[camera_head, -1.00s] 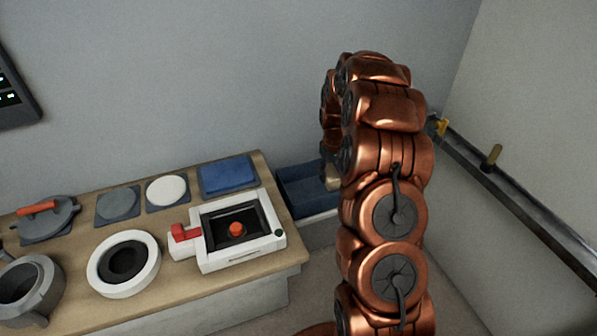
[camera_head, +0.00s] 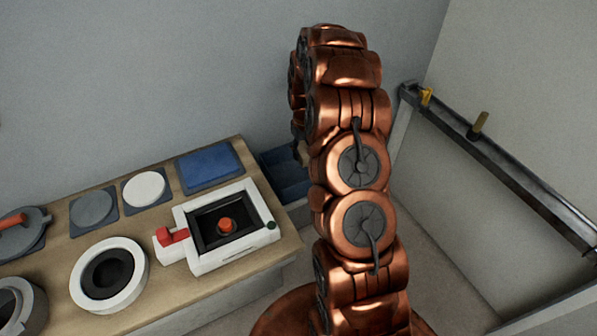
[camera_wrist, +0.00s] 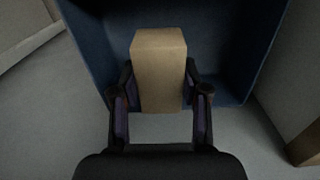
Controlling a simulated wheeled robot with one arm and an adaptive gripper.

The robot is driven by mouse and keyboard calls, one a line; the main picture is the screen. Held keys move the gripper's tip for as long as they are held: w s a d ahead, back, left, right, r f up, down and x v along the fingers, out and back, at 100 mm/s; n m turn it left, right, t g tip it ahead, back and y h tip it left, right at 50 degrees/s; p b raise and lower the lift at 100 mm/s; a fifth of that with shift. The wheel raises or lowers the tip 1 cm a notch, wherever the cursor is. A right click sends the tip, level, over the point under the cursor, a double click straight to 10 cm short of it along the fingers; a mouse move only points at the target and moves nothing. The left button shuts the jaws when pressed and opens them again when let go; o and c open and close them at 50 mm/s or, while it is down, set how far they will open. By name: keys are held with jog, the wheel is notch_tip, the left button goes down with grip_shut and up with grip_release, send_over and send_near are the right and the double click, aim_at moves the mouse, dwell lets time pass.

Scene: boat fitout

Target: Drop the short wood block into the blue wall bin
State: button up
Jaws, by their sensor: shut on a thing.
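The short wood block (camera_wrist: 159,72) is a plain tan block between my gripper's two dark fingers (camera_wrist: 160,100) in the wrist view. My gripper is shut on it. The blue wall bin (camera_wrist: 225,50) lies beyond and below the block, with its dark blue walls around the block's far end in the picture. I cannot tell how far above or inside the bin the block is. In the head view the blue bin (camera_head: 285,170) shows beside the counter's right end, partly hidden by my arm. A small tan piece of the block shows there (camera_head: 302,152).
The wooden counter (camera_head: 165,200) stands left of the bin. It holds a white framed box (camera_head: 245,252) with a red latch, a white ring (camera_head: 135,285), and a blue square pad (camera_head: 209,166). A dark rail (camera_head: 500,165) runs along the right wall.

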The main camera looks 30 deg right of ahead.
jog(key=shift+f, duration=0.6)
jog(key=o, duration=1.2)
jog(key=shift+o, duration=0.2)
notch_tip(320, 180, up, 12)
